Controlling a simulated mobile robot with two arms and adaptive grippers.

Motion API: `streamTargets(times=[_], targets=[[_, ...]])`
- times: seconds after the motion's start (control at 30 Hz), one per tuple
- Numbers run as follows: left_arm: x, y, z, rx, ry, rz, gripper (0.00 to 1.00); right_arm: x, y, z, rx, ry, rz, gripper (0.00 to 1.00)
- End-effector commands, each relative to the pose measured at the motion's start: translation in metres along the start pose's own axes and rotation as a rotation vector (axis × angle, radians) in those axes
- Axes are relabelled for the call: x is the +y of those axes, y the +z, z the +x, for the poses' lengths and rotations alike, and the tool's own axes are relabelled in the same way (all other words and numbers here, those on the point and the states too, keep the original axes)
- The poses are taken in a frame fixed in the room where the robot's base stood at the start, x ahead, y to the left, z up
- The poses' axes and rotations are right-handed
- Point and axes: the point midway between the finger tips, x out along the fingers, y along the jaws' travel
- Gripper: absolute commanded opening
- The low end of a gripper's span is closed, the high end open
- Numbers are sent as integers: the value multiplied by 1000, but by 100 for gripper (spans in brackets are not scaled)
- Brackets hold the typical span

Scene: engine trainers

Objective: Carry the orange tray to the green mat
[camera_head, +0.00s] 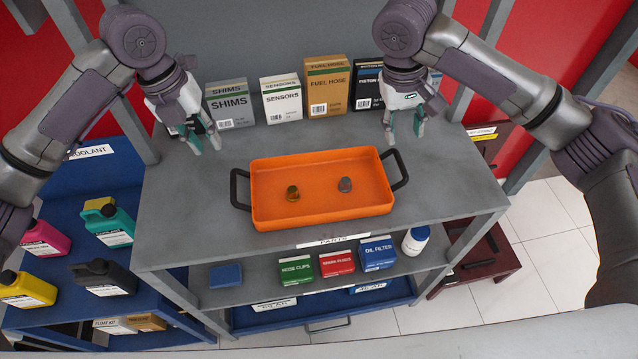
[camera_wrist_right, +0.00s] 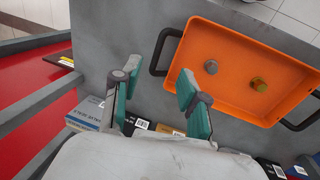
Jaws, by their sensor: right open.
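The orange tray (camera_head: 318,207) sits on the grey shelf top, with a black handle at each end. It also shows in the right wrist view (camera_wrist_right: 238,45). Two small metal parts lie in it, a brassy one (camera_head: 293,193) and a grey one (camera_head: 345,185). My left gripper (camera_head: 204,142) is open and empty, above and behind the tray's left end. My right gripper (camera_head: 405,131) is open and empty, above and behind the right handle; its parted fingers (camera_wrist_right: 154,97) show nothing between them. Neither gripper touches the tray. I see no green mat.
Boxes, including shims (camera_head: 231,107), sensors (camera_head: 281,100) and fuel hose (camera_head: 327,87), stand along the back of the shelf top. Smaller boxes (camera_head: 337,263) and a white bottle (camera_head: 416,240) stand on the shelf below. A blue shelf with jugs (camera_head: 107,222) is at left.

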Motion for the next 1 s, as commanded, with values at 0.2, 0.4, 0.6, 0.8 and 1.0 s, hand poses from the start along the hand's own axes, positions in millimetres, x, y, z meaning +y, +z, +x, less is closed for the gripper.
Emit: streamTargets(times=[0.2, 0.4, 0.6, 0.8, 1.0], targets=[[0, 0, 14, 1, 0, -1, 26, 0, 1, 14, -4, 1, 0, 43], [0, -1, 50, 5, 0, -2, 26, 0, 1, 50, -4, 1, 1, 43], [0, -1, 90, 4, 1, -2, 26, 0, 1, 89, -4, 1, 0, 43], [0, 0, 121, 2, 0, -2, 26, 0, 0, 121, -3, 1, 2, 43], [0, 0, 136, 1, 0, -2, 26, 0, 0, 136, -1, 0, 0, 43]])
